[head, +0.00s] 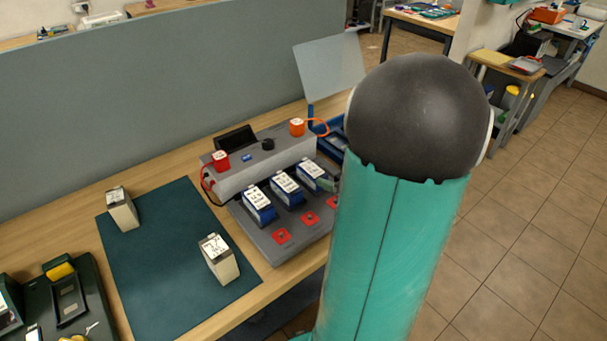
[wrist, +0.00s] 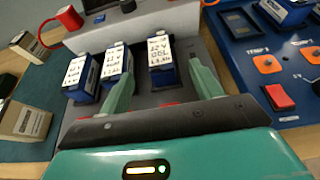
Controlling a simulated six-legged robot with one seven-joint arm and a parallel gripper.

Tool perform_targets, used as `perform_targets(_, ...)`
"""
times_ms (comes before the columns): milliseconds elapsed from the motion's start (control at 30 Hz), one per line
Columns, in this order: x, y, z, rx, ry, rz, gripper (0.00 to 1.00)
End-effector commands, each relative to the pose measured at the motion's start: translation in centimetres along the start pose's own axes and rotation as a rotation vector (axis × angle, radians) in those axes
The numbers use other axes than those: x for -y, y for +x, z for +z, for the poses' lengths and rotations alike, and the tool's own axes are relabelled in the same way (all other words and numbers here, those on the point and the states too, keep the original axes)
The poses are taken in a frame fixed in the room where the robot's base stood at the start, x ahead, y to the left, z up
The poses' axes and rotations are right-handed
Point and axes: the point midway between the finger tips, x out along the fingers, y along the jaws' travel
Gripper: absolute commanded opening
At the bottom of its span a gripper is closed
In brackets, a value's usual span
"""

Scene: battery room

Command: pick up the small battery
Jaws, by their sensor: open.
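Three blue batteries with white labelled tops stand in a row on a grey charger base (head: 240,220): left (head: 259,204), middle (head: 287,187) and right (head: 312,174). They also show in the wrist view: left (wrist: 80,76), middle (wrist: 115,66) and right (wrist: 160,60). They look much alike, and I cannot tell which is the small one. My gripper (wrist: 162,72) is open, its pale green fingers pointing toward the row. The right battery is between the finger lines in the wrist view; contact is unclear. My arm hides most of the gripper in the head view.
Two beige batteries (head: 122,209) (head: 219,259) stand on a dark green mat (head: 165,285). A blue panel (wrist: 245,50) with orange pads and a red button (wrist: 278,97) lies right of the charger. Red (head: 220,159) and orange (head: 297,127) cable plugs top the charger's rear housing.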

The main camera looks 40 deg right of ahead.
Motion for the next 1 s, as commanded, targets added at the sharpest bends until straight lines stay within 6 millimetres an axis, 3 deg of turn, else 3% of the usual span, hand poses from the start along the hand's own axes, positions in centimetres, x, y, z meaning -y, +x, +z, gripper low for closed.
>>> perform_targets(200, 0.0, 4.0, -0.2, -0.002, -0.001, 0.001, 0.65)
perform_targets(467, -0.2, 6.5, -0.1, -0.001, -0.002, 0.002, 0.65)
perform_targets(700, -0.6, 10.2, -0.2, -0.002, -0.003, 0.006, 0.65)
perform_targets(833, -0.7, 11.5, -0.1, -0.001, -0.005, 0.005, 0.65)
perform_targets(1000, -0.7, 11.6, -0.1, -0.001, -0.004, 0.004, 0.65)
